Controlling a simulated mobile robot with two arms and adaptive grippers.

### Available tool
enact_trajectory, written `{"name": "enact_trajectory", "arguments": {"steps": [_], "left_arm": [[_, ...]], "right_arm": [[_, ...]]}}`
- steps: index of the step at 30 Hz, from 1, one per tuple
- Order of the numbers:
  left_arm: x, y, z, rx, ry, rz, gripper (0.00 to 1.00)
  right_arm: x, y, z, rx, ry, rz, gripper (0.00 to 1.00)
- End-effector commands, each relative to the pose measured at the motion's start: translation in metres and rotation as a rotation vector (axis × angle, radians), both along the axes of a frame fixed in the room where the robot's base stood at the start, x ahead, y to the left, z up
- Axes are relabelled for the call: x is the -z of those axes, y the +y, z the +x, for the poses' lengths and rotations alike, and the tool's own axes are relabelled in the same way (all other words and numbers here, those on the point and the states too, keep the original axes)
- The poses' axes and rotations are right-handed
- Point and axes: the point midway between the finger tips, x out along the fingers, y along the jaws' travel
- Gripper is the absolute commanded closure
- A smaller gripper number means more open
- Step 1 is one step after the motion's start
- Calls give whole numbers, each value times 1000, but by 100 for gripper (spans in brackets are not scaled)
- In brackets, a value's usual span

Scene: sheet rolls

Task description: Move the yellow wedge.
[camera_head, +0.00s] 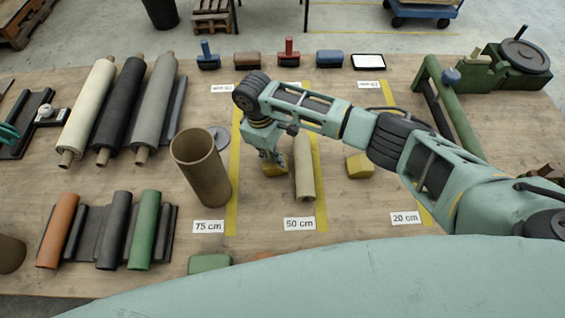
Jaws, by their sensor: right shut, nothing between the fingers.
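A yellow wedge (275,170) lies on the table just left of a thin tan roll (304,168), partly hidden by my right gripper. A second yellow wedge (360,165) lies to the right of that roll, apart from it. My right gripper (270,158) points down at the first wedge, its fingers shut with nothing between them. The fingertips are at or just above the wedge; I cannot tell whether they touch it.
A wide brown tube (201,167) stands upright left of my right gripper. Large rolls (120,105) and short coloured rolls (100,230) lie at left. A green frame (450,105) stands at right. Bare table lies around the second wedge.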

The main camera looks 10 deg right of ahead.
Motion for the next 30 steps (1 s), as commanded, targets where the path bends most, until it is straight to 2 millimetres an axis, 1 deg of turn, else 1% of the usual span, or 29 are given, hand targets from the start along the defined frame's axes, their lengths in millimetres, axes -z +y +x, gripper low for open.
{"name": "enact_trajectory", "arguments": {"steps": [1,3,6,9,22,27,30], "left_arm": [[12,0,0,0,1,0,60],[18,0,-1,0,1,0,60],[27,0,0,0,1,0,60],[31,0,0,0,0,0,60],[29,0,1,1,-2,0,60],[13,0,1,1,-2,0,60],[10,3,2,1,-4,2,60]], "right_arm": [[10,13,5,-2,2,4,100],[10,23,14,-2,2,6,100],[10,35,25,-3,2,6,100],[9,42,30,-4,5,6,100],[6,43,32,-3,6,4,100],[-9,44,32,-3,6,5,100],[-13,44,33,-3,5,6,100]]}}
